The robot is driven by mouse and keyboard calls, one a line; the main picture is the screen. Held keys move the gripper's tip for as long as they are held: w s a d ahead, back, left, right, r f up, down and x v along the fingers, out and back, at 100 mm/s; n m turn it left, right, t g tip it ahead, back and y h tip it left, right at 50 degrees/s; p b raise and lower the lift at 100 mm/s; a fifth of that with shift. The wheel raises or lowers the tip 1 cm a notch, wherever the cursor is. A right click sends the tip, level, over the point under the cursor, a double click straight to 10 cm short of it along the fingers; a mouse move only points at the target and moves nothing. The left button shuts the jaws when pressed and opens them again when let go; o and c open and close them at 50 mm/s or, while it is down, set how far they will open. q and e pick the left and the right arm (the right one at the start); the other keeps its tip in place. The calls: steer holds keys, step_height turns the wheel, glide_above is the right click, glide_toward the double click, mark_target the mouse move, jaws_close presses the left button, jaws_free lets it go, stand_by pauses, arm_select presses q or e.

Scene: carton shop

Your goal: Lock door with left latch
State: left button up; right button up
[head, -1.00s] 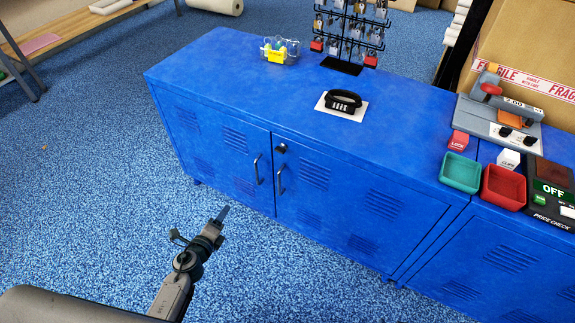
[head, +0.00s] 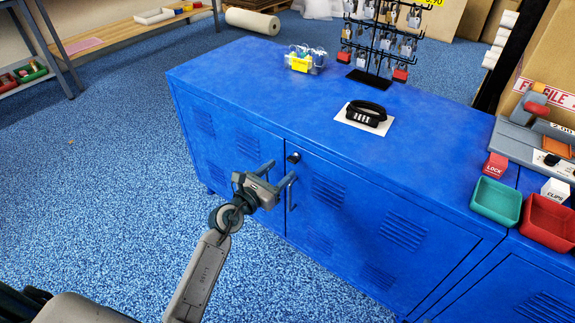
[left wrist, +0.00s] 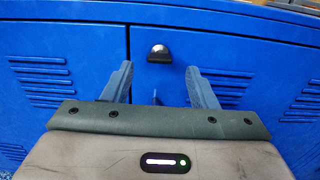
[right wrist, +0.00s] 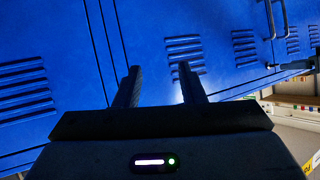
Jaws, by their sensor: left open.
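The blue cabinet (head: 330,150) has two closed doors with vertical handles near their seam. The small black latch (head: 293,158) sits at the top of the right-hand door, just above its handle (head: 291,196). In the left wrist view the black latch (left wrist: 159,53) shows ahead, between and beyond my fingertips. My left gripper (head: 277,174) is open and empty in front of the handles, a little below the latch. It partly covers the left handle. My right gripper (right wrist: 159,70) is open and empty, facing the cabinet front; the head view does not show it.
On the cabinet top are a black combination lock (head: 366,113) on a white card, a clear tub (head: 305,60) and a padlock rack (head: 380,40). Green (head: 496,201) and red (head: 548,222) trays stand at right. The blue carpet left of the cabinet is clear.

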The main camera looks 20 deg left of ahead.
mark_target(289, 161)
arm_select(q)
steer(key=shift+x, duration=2.1)
arm_select(e)
steer(key=shift+w+d+r+t, duration=0.2)
steer(key=shift+w+r+t, duration=0.8)
steer(key=shift+r, duration=0.25)
